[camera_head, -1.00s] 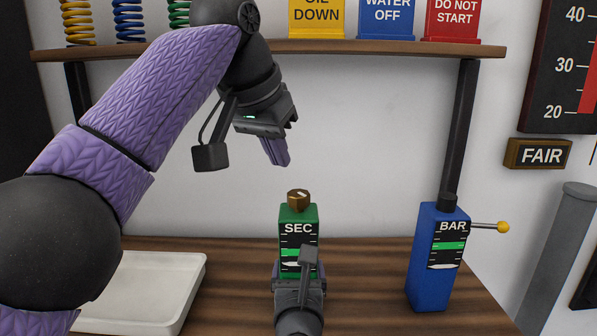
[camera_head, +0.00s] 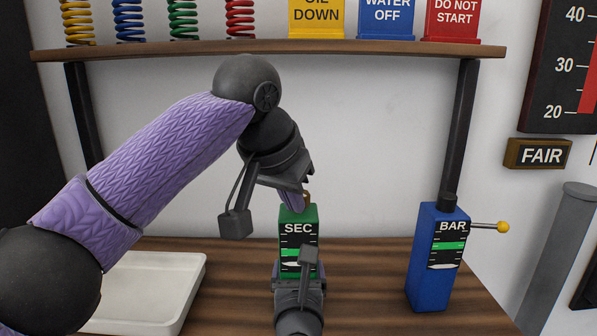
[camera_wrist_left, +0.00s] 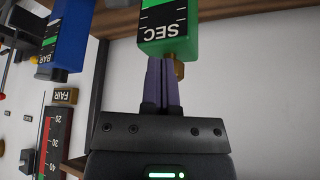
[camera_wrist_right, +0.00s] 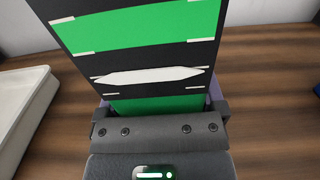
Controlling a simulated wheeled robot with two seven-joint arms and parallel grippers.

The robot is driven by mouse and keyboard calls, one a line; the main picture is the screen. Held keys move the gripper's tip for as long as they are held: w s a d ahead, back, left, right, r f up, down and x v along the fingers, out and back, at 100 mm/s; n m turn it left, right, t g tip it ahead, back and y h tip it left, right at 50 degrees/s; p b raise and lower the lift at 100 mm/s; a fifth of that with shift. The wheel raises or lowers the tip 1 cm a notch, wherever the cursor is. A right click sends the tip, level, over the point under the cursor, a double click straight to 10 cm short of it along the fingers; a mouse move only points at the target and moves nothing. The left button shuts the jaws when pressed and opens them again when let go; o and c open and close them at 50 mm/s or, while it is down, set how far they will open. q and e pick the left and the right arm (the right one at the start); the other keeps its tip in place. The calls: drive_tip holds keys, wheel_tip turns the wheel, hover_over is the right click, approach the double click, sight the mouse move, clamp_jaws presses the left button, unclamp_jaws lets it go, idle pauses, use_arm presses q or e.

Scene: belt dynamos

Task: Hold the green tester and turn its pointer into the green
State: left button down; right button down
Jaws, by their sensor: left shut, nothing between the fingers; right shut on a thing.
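The green tester (camera_head: 299,214), marked SEC, stands upright on the wooden bench with a brass knob (camera_head: 307,197) on top. Its white pointer (camera_wrist_right: 150,76) lies below the green band (camera_wrist_right: 140,25) on its dark scale, apart from it. My right gripper (camera_head: 299,272) is shut on the tester's lower body from the front and hides part of its face. My left gripper (camera_head: 298,207) is shut and empty at the tester's top, partly hiding the knob. In the left wrist view the fingertips (camera_wrist_left: 162,68) are beside the brass knob (camera_wrist_left: 179,68); I cannot tell whether they touch it.
A blue tester (camera_head: 425,255) marked BAR, with a yellow-tipped lever (camera_head: 502,227), stands to the right. A pale tray (camera_head: 190,262) lies on the left. A shelf (camera_head: 270,48) with springs and signs runs above. The bench between the two testers is clear.

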use_arm(q)
drive_tip(key=shift+w, duration=0.3)
drive_tip(key=shift+a, duration=0.25)
idle(0.4)
drive_tip(key=shift+w+a, duration=0.45)
drive_tip(key=shift+a, duration=0.1)
drive_tip(key=shift+w+a, duration=0.1)
drive_tip(key=shift+a, duration=0.05)
drive_tip(key=shift+a, duration=0.1)
idle(0.3)
drive_tip(key=shift+s+a, duration=0.1)
drive_tip(key=shift+s, duration=0.1)
drive_tip(key=shift+r, duration=0.25)
drive_tip(key=shift+s+r, duration=0.1)
drive_tip(key=shift+r, duration=2.7)
